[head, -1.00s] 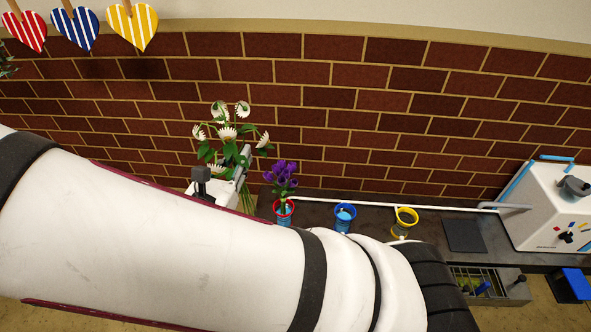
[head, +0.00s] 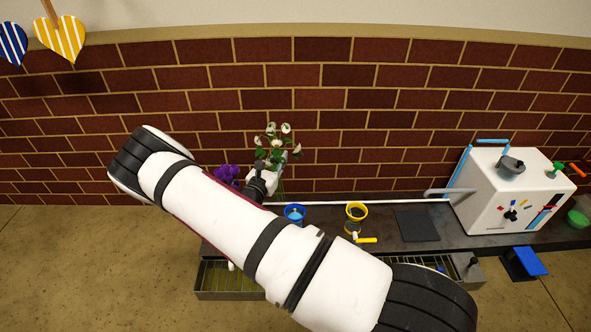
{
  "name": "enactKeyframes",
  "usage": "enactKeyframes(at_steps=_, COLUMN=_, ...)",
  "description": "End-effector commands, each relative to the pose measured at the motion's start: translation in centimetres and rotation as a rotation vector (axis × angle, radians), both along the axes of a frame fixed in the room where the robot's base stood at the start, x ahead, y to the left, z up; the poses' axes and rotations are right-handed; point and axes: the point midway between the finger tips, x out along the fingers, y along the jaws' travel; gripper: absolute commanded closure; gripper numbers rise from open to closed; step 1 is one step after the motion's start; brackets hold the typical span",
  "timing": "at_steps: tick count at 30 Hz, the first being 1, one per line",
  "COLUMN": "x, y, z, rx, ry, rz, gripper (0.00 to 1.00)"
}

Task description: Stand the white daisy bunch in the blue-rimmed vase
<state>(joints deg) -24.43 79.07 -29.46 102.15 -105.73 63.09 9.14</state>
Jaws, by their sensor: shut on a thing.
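The white daisy bunch (head: 278,147), white flower heads over green leaves and stems, is upright in the head view, in front of the brick wall. My gripper (head: 280,176) is shut on its stems and holds it behind and slightly left of the blue-rimmed vase. The blue-rimmed vase (head: 295,215) stands on the dark counter with its mouth facing up and light blue inside. My arm hides part of the gripper and the lower left of the counter. The lower stem ends show only partly behind the gripper.
Purple flowers (head: 227,175) stand left of my gripper, their vase hidden by my arm. A yellow-rimmed vase (head: 356,211) stands right of the blue-rimmed one. A dark mat (head: 417,225) and a white machine (head: 510,195) are further right. A white rail (head: 380,202) runs behind the vases.

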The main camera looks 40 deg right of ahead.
Motion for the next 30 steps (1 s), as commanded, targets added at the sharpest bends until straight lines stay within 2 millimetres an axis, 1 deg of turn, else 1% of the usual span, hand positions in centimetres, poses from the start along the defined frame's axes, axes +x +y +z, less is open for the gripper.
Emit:
enactKeyframes(at_steps=1, x=0.3, y=-2.0, z=-1.8, rx=-0.001, ry=0.004, rz=-0.008, gripper=1.0)
enactKeyframes(at_steps=3, x=0.7, y=-4.0, z=-3.6, rx=0.002, ry=0.009, rz=-0.011, gripper=1.0)
enactKeyframes(at_steps=6, x=0.9, y=-6.1, z=-5.4, rx=0.005, ry=0.014, rz=-0.015, gripper=1.0)
enactKeyframes(at_steps=9, x=1.1, y=-7.2, z=-6.4, rx=0.007, ry=0.017, rz=-0.015, gripper=1.0)
enactKeyframes(at_steps=12, x=1.1, y=-7.7, z=-7.0, rx=0.01, ry=0.018, rz=-0.015, gripper=1.0)
enactKeyframes(at_steps=17, x=1.1, y=-7.8, z=-7.7, rx=0.01, ry=0.018, rz=-0.015, gripper=1.0)
enactKeyframes(at_steps=30, x=1.1, y=-7.7, z=-10.9, rx=0.01, ry=0.019, rz=-0.016, gripper=1.0)
